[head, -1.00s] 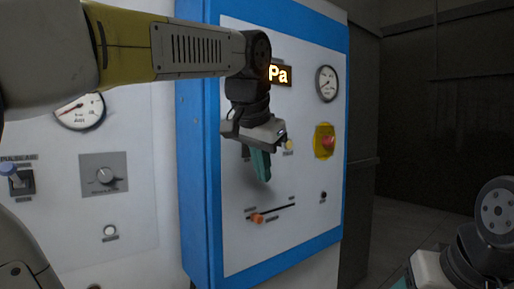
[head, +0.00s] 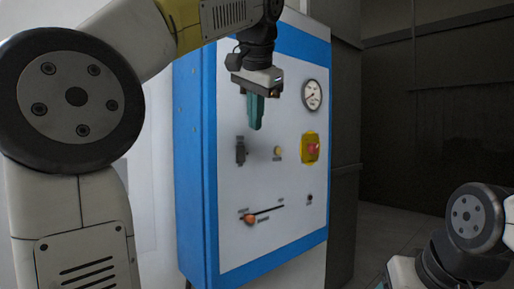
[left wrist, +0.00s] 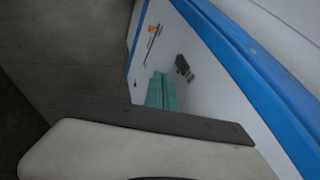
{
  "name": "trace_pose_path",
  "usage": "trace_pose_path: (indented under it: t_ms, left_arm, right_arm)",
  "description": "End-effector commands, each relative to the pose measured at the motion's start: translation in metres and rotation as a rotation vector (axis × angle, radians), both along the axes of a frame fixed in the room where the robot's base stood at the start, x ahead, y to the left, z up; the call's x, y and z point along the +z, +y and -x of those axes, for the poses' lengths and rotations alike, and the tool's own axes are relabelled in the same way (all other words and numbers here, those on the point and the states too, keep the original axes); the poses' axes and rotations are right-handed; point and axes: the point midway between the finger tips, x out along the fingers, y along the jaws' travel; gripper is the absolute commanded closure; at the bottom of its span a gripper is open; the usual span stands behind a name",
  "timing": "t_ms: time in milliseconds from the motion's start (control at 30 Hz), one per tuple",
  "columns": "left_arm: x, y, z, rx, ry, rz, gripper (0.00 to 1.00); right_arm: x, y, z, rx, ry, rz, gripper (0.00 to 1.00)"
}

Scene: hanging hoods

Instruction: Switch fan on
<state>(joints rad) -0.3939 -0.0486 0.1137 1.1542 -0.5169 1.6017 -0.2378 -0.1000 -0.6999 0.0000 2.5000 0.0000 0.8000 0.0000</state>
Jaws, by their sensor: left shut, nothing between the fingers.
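The control panel (head: 232,225) is a white board with a blue frame. A small dark switch (head: 240,150) sits on its left part; its label is not readable. What looks like the same switch shows in the left wrist view (left wrist: 183,66). My left gripper (head: 256,126), with green fingers, points down in front of the panel, above and slightly right of the switch. Its fingers (left wrist: 162,92) are shut and empty, and seem apart from the switch. My right arm shows at the lower right; only a sliver of its gripper (head: 379,286) shows at the bottom edge.
The panel also carries a round gauge (head: 312,95), a red button on a yellow plate (head: 311,149), a pale round button (head: 278,153) and an orange slider knob (head: 249,220). Dark cabinets (head: 440,130) stand behind to the right. Open floor (head: 385,235) lies between.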

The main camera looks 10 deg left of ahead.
Motion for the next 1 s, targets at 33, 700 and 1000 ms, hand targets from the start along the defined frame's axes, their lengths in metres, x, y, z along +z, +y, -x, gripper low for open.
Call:
trace_pose_path:
  t_ms: [33, 700, 1000]
  left_arm:
    - [-0.003, 0.001, -0.001, 0.001, 0.002, -0.001, 1.00]
    - [-0.085, 0.031, -0.069, 0.004, 0.001, 0.001, 1.00]
    - [-0.086, 0.045, -0.080, 0.001, 0.000, 0.001, 1.00]
  right_arm:
    - [0.000, 0.000, 0.000, 0.000, 0.000, 0.000, 0.40]
    - [0.000, 0.000, 0.000, 0.000, 0.000, 0.000, 0.40]
    - [0.000, 0.000, 0.000, 0.000, 0.000, 0.000, 0.40]
